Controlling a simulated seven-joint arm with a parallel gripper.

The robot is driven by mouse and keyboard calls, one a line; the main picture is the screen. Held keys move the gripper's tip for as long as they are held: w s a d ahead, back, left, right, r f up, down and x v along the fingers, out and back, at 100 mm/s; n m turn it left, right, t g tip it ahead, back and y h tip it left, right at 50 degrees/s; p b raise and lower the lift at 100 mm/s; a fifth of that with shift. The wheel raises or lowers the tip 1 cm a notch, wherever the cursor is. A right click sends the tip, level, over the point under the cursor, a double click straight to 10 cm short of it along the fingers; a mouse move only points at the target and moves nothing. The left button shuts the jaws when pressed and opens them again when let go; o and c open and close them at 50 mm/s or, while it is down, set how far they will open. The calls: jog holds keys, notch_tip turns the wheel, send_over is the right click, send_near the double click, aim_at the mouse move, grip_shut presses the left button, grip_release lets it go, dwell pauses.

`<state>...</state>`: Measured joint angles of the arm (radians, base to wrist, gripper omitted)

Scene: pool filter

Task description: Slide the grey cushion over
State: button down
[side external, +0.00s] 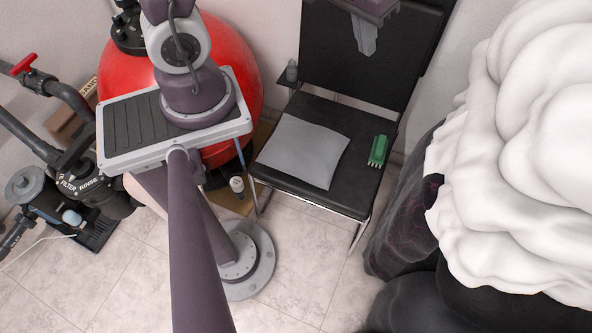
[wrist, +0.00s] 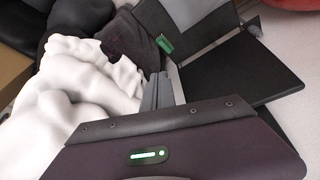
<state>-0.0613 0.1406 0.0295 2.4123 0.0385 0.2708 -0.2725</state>
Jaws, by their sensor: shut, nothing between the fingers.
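The grey cushion (side external: 303,151) lies flat on the left part of the black chair seat (side external: 340,125) in the side view. Part of it shows at the top edge of the wrist view (wrist: 195,11). My gripper (side external: 366,50) is shut and empty. It hangs in front of the chair's backrest at the top of the side view, apart from the cushion. Its closed fingers also show in the wrist view (wrist: 160,78).
A green brush (side external: 378,150) lies on the seat, right of the cushion. A small grey bottle (side external: 292,71) is at the seat's back left. A person-like figure with a puffy white top (side external: 530,140) is close on the right. A red tank (side external: 235,65) stands on the left.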

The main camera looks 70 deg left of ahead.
notch_tip(320, 180, down, 13)
jog(key=w+a+n+g, duration=0.1)
jog(key=w+a+n, duration=0.1)
jog(key=s+f+n+g, duration=0.1)
jog(key=s+f+n, duration=0.1)
jog(key=s+f, duration=0.9)
jog(key=s+f+n+g, duration=0.2)
jog(key=s+f, duration=0.3)
jog(key=f, duration=1.2)
jog(key=shift+h, duration=0.3)
jog(key=f, duration=0.3)
jog(key=w+a+f, duration=0.1)
jog(key=f, duration=0.2)
jog(key=w+a+f, duration=0.1)
jog(key=f, duration=0.3)
jog(key=shift+f, duration=0.1)
jog(key=shift+w+a, duration=0.15)
jog(key=shift+a, duration=0.15)
